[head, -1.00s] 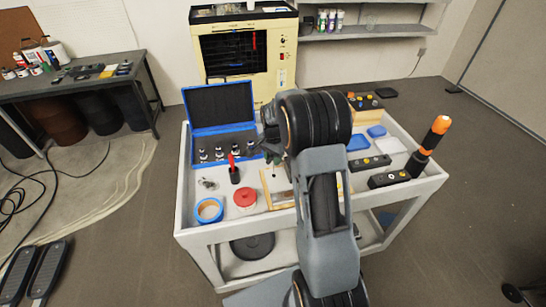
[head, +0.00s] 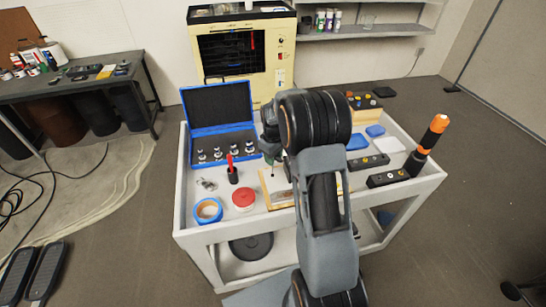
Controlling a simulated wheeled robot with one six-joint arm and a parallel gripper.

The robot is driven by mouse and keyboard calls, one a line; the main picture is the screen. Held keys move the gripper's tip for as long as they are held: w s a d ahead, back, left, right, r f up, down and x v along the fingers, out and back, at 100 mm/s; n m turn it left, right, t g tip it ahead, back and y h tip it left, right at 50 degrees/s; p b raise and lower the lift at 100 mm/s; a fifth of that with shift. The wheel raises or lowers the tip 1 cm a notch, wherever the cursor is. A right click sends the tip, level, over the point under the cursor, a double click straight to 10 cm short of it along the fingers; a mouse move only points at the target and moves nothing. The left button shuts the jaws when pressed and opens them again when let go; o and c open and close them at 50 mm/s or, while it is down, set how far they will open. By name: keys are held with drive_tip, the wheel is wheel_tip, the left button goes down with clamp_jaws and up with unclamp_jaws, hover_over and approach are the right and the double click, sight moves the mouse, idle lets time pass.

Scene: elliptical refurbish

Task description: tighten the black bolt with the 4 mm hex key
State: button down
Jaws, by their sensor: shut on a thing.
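My gripper (head: 270,146) is above the cart, partly hidden behind my own dark wrist. It is shut on a thin tool, taken as the hex key (head: 271,171), which points down with a small green part at its top. The tool's size cannot be read. Below it is a wooden-edged board with a pale plate (head: 281,198), partly covered by my arm. The tool's tip is over or near the board's left rear part; I cannot tell whether it touches. The black bolt cannot be made out at this size.
The white cart (head: 204,240) carries an open blue case (head: 222,130), a red-handled tool in a black holder (head: 232,172), blue tape (head: 208,210), a red-lidded tub (head: 243,199), black blocks with knobs (head: 388,178) and an upright orange-and-black tool (head: 426,145) at right.

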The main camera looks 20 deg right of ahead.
drive_tip(key=n, duration=0.3)
drive_tip(key=shift+f+b, duration=0.5)
drive_tip(key=shift+f, duration=0.2)
idle(2.1)
idle(0.3)
drive_tip(key=c, duration=1.8)
unclamp_jaws()
drive_tip(key=m, duration=0.5)
drive_tip(key=shift+m, duration=0.3)
drive_tip(key=o, duration=0.9)
drive_tip(key=shift+m, duration=0.4)
drive_tip(key=shift+c, duration=0.2)
clamp_jaws()
drive_tip(key=shift+f, duration=0.1)
